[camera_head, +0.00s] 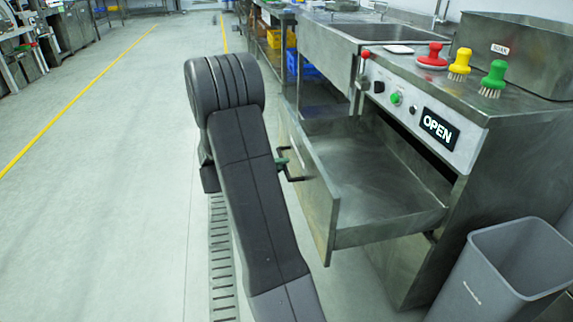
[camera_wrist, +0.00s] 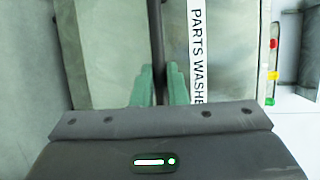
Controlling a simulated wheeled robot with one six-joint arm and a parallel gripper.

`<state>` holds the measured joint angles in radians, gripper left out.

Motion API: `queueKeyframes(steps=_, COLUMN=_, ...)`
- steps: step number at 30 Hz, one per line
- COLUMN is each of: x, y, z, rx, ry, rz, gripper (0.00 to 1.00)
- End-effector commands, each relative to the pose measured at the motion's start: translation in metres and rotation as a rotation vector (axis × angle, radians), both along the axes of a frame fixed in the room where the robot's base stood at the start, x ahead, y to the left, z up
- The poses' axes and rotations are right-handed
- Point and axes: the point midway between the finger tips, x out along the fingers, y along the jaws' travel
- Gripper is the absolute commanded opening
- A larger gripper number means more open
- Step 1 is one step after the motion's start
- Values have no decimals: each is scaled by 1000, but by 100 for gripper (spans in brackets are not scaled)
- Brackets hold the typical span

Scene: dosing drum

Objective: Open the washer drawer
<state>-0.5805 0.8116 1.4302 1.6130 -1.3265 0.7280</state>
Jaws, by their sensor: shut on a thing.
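The washer drawer (camera_head: 322,205) is pulled well out of the steel washer cabinet (camera_head: 470,185) in the head view, and its empty metal interior shows. Its dark bar handle (camera_head: 292,177) is on the drawer front. My gripper (camera_head: 283,161) is at this handle, mostly hidden behind my arm. In the wrist view, the green fingers of my gripper (camera_wrist: 160,85) are shut on the dark handle bar (camera_wrist: 156,35), one finger on each side. A "PARTS WASHER" label (camera_wrist: 198,50) lies just right of the bar.
A sign reading OPEN (camera_head: 439,128) is on the control panel. A red brush (camera_head: 432,58), a yellow brush (camera_head: 460,64) and a green brush (camera_head: 493,78) stand on top near a sink (camera_head: 365,32). A grey bin (camera_head: 500,275) stands front right. The floor at left is clear.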

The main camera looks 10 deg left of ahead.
Motion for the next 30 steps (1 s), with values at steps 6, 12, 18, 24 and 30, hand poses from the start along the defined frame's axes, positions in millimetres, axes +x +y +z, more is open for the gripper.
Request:
queueKeyframes(steps=6, x=0, y=0, z=-1, rx=0, ry=2, rz=-1, gripper=0)
queueKeyframes(steps=12, x=0, y=0, z=-1, rx=0, ry=2, rz=-1, gripper=34)
queueKeyframes(steps=18, x=0, y=0, z=0, rx=1, ry=1, rz=0, gripper=34)
queueKeyframes(steps=24, x=-7, y=8, z=3, rx=0, ry=1, rz=2, gripper=34)
queueKeyframes(steps=30, x=-34, y=38, z=12, rx=-1, ry=1, rz=5, gripper=34)
